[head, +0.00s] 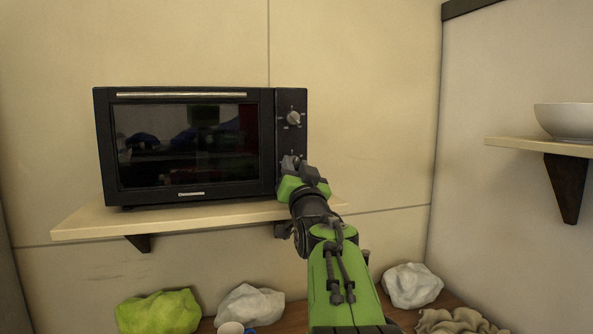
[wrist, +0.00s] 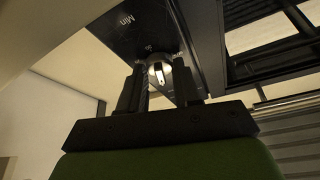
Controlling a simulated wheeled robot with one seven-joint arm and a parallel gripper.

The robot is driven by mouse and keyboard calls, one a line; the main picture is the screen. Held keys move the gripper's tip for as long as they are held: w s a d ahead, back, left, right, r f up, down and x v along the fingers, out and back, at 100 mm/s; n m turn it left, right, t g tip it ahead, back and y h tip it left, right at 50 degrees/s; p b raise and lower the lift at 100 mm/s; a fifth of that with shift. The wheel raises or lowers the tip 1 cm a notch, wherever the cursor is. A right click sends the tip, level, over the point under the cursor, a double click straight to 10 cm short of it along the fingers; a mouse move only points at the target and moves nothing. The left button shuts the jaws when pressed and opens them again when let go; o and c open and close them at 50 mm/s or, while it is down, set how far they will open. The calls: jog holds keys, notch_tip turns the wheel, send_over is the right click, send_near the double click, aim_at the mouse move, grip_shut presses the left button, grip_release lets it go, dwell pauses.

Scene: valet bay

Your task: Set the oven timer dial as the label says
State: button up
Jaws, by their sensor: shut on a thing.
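The black oven (head: 185,145) stands on a pale wall shelf, its dark glass door shut. Its control panel (head: 291,100) is on the right side, with a silver upper dial (head: 293,118) with markings around it. The fingers are shut on this dial. The label is not readable.
The shelf (head: 90,224) runs under the oven. A second shelf (head: 530,146) with a white bowl (head: 566,121) is on the right wall. Crumpled cloths, one green (head: 158,312), lie below on a brown surface. Open space lies right of the oven.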

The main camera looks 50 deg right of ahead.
jog(key=m+g, duration=0.1)
jog(key=m, duration=0.1)
jog(key=m+g+h, duration=0.1)
jog(key=m, duration=0.2)
jog(key=m+g, duration=0.1)
jog(key=m, duration=0.1)
jog(key=shift+w+a+r+m+h, duration=0.15)
jog(key=shift+a+m+h, duration=0.1)
jog(key=shift+m+h, duration=0.15)
jog(key=m+g, duration=0.2)
jog(key=m, duration=0.3)
jog(key=shift+r, duration=0.1)
jog(key=m, duration=0.1)
jog(key=m+g+p, duration=0.1)
jog(key=m, duration=0.1)
jog(key=m+y, duration=0.1)
jog(key=shift+r+m+g+p, duration=0.25)
jog(key=shift+m+g+p, duration=0.1)
jog(key=shift+m+g, duration=0.05)
jog(key=m+y+p, duration=0.1)
jog(key=m, duration=0.1)
jog(key=m+g+y+p, duration=0.1)
jog(key=m, duration=0.2)
jog(key=shift+r, duration=0.1)
jog(key=o, duration=1)
jog(key=shift+o, duration=0.2)
